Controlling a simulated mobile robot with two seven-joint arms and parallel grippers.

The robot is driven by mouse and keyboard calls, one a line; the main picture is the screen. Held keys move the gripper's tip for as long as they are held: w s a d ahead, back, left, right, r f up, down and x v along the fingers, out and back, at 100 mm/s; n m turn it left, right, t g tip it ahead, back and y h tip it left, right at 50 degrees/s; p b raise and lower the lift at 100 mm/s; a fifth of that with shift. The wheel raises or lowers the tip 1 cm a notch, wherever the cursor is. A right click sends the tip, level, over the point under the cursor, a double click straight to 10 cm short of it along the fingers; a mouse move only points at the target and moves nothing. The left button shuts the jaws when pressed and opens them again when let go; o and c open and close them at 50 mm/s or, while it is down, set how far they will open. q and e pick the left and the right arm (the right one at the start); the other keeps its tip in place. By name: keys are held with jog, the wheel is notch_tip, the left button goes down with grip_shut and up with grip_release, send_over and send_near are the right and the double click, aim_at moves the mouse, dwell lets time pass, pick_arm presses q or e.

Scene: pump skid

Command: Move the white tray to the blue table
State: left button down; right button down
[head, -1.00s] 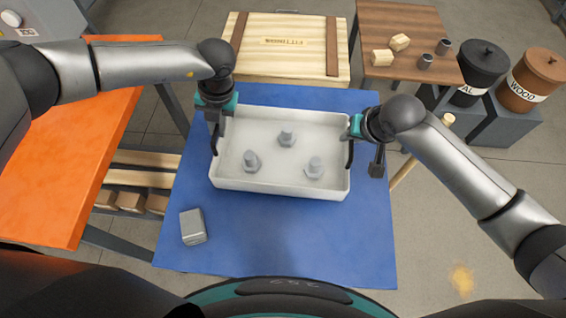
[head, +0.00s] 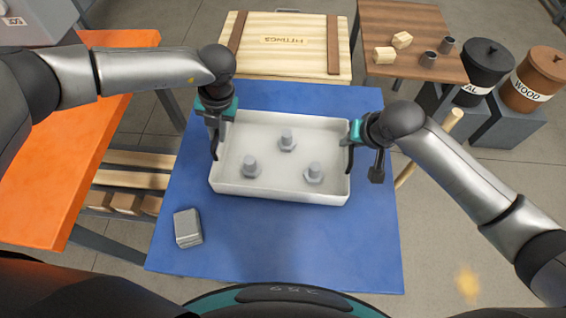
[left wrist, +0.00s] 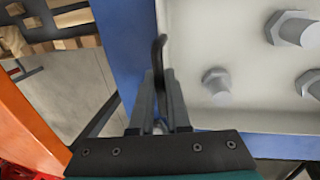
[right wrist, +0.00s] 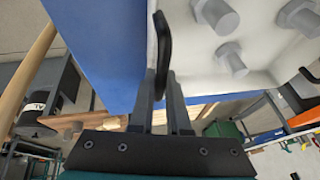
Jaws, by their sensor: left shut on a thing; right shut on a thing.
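The white tray (head: 280,191) is level above the blue table (head: 290,245), within its outline. I cannot tell whether its underside touches the tabletop. Several grey hex bolts stand in it, one of them at the front left (head: 250,168). My left gripper (head: 215,138) is shut on the black handle at the tray's left end, which also shows in the left wrist view (left wrist: 159,62). My right gripper (head: 354,146) is shut on the black handle at the right end, which also shows in the right wrist view (right wrist: 163,45).
A grey block (head: 188,228) lies on the blue table, left and in front of the tray. An orange table (head: 45,200) is at the left. A wooden crate (head: 285,50) and a brown table (head: 410,25) stand behind. The front of the blue table is clear.

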pick_arm(q)
jog(key=shift+a+f+b, duration=0.1)
jog(key=shift+f+b, duration=0.25)
jog(key=shift+f, duration=0.1)
pick_arm(e)
jog(key=shift+d+f, duration=0.1)
jog(key=shift+f, duration=0.3)
pick_arm(q)
jog(key=c, duration=0.9)
grip_release()
pick_arm(e)
jog(key=c, duration=0.9)
grip_release()
pick_arm(q)
jog(key=shift+r, duration=0.1)
pick_arm(e)
jog(key=shift+r, duration=0.1)
pick_arm(q)
notch_tip(320, 180, up, 12)
jog(key=d, duration=0.2)
jog(key=shift+d, duration=0.25)
pick_arm(e)
jog(key=v, duration=1.2)
pick_arm(q)
jog(key=shift+s, duration=0.1)
